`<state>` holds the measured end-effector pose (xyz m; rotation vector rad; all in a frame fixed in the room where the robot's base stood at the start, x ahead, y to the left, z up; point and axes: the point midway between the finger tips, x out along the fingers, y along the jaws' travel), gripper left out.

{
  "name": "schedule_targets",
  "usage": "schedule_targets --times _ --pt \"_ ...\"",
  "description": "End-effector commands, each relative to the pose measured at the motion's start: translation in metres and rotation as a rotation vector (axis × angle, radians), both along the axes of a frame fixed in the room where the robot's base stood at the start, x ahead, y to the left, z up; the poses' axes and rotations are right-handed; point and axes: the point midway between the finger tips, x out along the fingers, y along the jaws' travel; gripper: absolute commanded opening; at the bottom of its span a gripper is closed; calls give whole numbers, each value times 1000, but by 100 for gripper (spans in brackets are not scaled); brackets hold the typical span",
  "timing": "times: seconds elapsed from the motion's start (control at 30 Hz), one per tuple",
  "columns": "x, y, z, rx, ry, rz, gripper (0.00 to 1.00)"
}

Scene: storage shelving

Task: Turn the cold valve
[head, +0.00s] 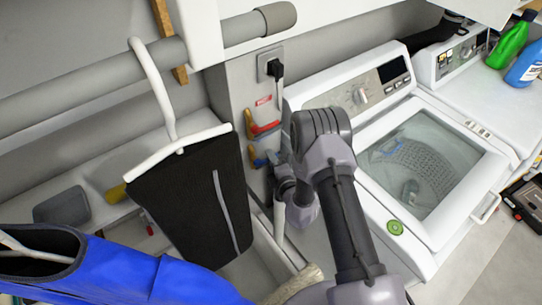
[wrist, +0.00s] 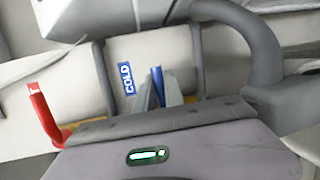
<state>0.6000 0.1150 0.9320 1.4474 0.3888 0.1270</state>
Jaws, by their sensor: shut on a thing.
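The cold valve's blue handle (wrist: 157,82) shows edge-on in the wrist view, just right of a blue "COLD" label (wrist: 126,79). My gripper (wrist: 155,95) has its two grey fingers closed on this handle from either side. In the head view the blue handle (head: 259,162) sits low on the grey wall panel, under the red one. My gripper (head: 279,158) reaches it from the right there, and my wrist partly hides the contact. The valve's body is mostly hidden.
A red valve handle (wrist: 44,115) stands left of the fingers, and above the blue one in the head view (head: 263,128). A plugged outlet (head: 270,66) is higher. A washer (head: 395,215) stands right, a black hanging bag (head: 190,200) left.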

Motion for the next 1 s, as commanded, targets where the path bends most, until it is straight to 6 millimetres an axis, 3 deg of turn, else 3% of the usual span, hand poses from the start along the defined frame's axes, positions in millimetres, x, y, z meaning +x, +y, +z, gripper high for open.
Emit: schedule_targets --times 0.6,0.63,0.7,1.0 --pt "1 0 0 36 18 -2 0" --pt "1 0 0 36 18 -1 19" --pt "1 0 0 36 18 -1 33" --pt "0 0 -1 34 21 0 35"
